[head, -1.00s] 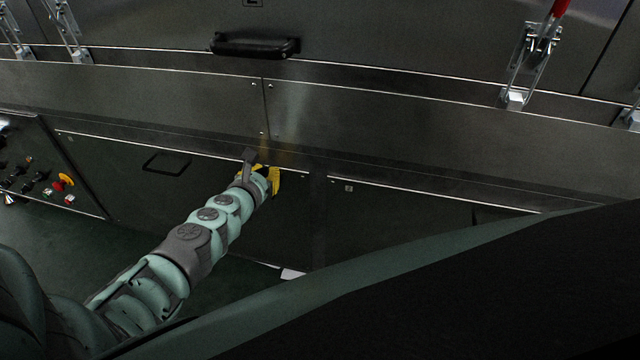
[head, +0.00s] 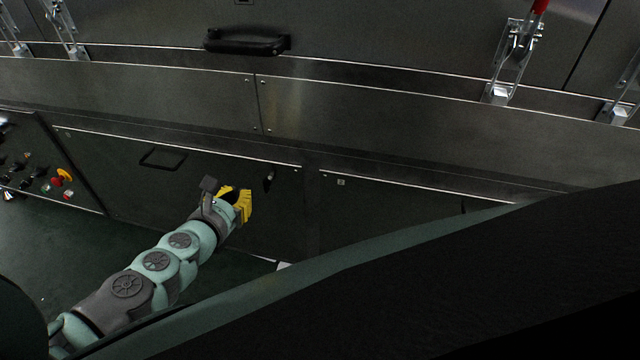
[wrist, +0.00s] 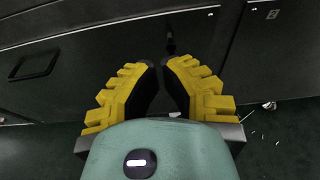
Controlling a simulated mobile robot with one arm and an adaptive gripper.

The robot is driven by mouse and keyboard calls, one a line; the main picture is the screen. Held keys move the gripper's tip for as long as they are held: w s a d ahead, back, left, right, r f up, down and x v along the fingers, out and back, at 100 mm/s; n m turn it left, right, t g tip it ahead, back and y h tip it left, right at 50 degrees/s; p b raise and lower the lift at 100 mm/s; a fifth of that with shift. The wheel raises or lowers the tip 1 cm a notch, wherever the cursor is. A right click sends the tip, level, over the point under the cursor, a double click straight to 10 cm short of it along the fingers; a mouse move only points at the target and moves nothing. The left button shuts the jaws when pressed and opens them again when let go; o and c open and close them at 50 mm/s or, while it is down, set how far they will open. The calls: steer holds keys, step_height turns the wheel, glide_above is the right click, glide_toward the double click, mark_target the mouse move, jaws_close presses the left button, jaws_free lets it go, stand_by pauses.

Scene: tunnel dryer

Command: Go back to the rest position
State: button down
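My gripper (head: 243,205), with yellow ribbed fingers and dark inner pads, is in front of the dark lower panel (head: 120,190) of the machine, at left of centre in the head view. In the wrist view my gripper (wrist: 162,66) points toward the panel. Its fingertips are close together with a narrow gap between them and nothing held. A small dark handle (head: 269,180) on the panel is just beyond and to the right of the fingers, apart from them. It also shows in the wrist view (wrist: 171,43) past the fingertips.
A control panel with knobs and a red and yellow button (head: 62,178) is at the left. A black bar handle (head: 247,41) and metal toggle clamps (head: 512,60) are on the upper panels. A recessed handle (head: 163,159) is on the lower panel. Dark green floor (head: 60,250) lies below.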

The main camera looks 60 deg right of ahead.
steer(key=shift+v, duration=1.15)
